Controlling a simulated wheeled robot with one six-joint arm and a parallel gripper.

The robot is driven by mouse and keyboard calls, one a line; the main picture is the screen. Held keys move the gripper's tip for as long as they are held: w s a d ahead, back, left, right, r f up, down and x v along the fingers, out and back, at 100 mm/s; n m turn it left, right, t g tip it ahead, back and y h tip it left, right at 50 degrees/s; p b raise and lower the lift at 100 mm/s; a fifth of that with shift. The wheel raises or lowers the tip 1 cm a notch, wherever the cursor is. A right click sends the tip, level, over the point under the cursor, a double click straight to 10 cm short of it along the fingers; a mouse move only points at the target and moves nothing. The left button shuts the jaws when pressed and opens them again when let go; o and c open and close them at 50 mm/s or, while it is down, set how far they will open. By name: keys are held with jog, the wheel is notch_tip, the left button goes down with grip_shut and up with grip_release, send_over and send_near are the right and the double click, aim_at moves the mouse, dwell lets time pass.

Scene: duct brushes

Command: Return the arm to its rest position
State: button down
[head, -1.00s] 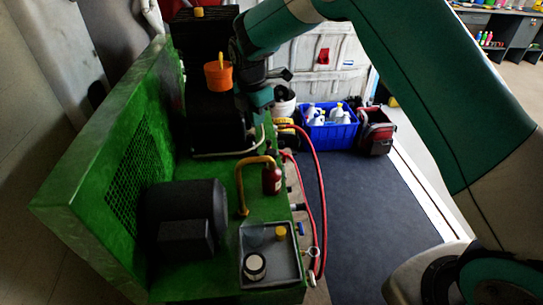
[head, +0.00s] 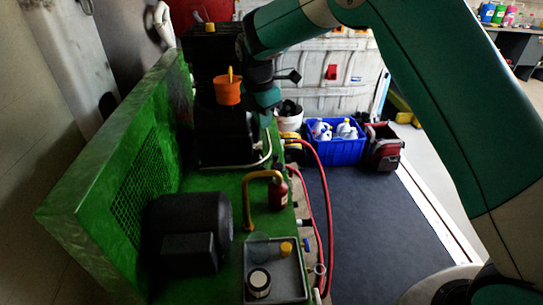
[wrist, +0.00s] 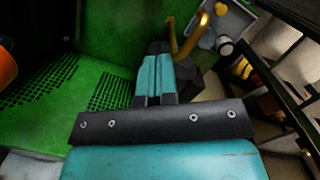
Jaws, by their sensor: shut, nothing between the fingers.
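My gripper (wrist: 157,48) shows in the wrist view with its two teal fingers together and nothing between them. In the head view my arm reaches in from the upper right and bends down at the wrist. My gripper (head: 267,98) hangs there over the back part of the green bench (head: 218,183), just right of an orange cup (head: 227,92). The fingertips are hard to make out in the head view.
A black motor (head: 188,232), a curved yellow pipe (head: 248,200), a dark red bottle (head: 278,192) and a grey tray (head: 287,283) with small containers are on the bench. A blue crate (head: 337,149) of white bottles stands beyond. Dark floor (head: 375,225) at right is clear.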

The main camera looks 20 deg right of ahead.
jog(key=s+r+m+y, duration=0.1)
jog(key=s+r+m, duration=0.2)
jog(key=s, duration=0.9)
jog(key=s+r+m+y, duration=0.2)
jog(key=s+r+m, duration=0.2)
jog(key=s+m, duration=0.3)
jog(key=s+r+m+y, duration=0.2)
jog(key=s+m, duration=0.4)
jog(key=s, duration=1.1)
jog(key=shift+s+a+r, duration=0.15)
jog(key=shift+a+r, duration=0.2)
jog(key=shift+r, duration=0.3)
